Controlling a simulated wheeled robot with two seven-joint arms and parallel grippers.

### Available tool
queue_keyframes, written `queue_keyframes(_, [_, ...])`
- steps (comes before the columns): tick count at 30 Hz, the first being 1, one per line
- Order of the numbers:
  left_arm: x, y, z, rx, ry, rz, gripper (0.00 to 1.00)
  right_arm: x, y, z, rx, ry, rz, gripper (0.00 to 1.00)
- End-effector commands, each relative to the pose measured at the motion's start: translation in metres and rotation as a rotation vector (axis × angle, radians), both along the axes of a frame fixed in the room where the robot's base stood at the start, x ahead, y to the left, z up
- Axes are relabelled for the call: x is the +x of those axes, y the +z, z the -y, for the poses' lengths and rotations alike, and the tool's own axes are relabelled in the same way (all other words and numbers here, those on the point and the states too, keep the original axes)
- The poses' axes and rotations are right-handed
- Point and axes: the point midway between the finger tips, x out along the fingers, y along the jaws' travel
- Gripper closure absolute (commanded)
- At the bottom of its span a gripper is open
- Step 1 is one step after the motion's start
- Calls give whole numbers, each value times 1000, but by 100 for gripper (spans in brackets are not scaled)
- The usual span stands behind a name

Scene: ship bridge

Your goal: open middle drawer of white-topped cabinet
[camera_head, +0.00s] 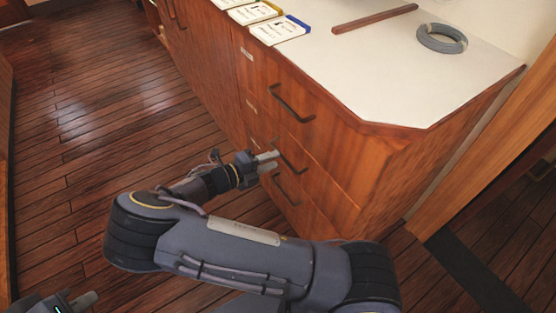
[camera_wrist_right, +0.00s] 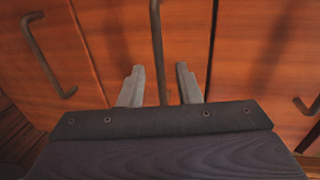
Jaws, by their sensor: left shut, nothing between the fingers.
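The white-topped cabinet (camera_head: 345,165) is wooden, with stacked drawers at its near end. Its middle drawer handle (camera_head: 291,157) is a dark bar, and the drawer looks shut. My right gripper (camera_head: 276,161) is at this handle. In the right wrist view my right gripper (camera_wrist_right: 158,85) is open, and the middle handle (camera_wrist_right: 156,45) runs between its two fingers, with a gap on both sides. How deep the handle sits between them I cannot tell. My left gripper (camera_head: 88,300) is low at the left corner over the floor, shut and empty, partly cut off.
The top drawer handle (camera_head: 292,108) is above and the bottom drawer handle (camera_head: 284,191) below. On the white top (camera_head: 385,80) lie label cards (camera_head: 280,30), a brown stick (camera_head: 375,18) and a grey ring (camera_head: 441,38). The plank floor (camera_head: 95,140) left of the cabinet is clear.

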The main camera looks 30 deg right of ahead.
Motion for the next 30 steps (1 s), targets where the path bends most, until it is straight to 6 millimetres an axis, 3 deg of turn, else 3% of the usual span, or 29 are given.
queue_keyframes(6, [0,-7,0,0,0,0,100,1,-6,25,0,-2,1,70])
queue_keyframes(16, [0,-8,0,0,0,0,100,2,-6,30,2,-1,2,70])
queue_keyframes(23, [0,-8,0,0,0,0,100,2,-6,29,2,-1,2,98])
queue_keyframes(30, [0,-8,0,0,0,0,100,2,-7,29,2,-1,2,100])
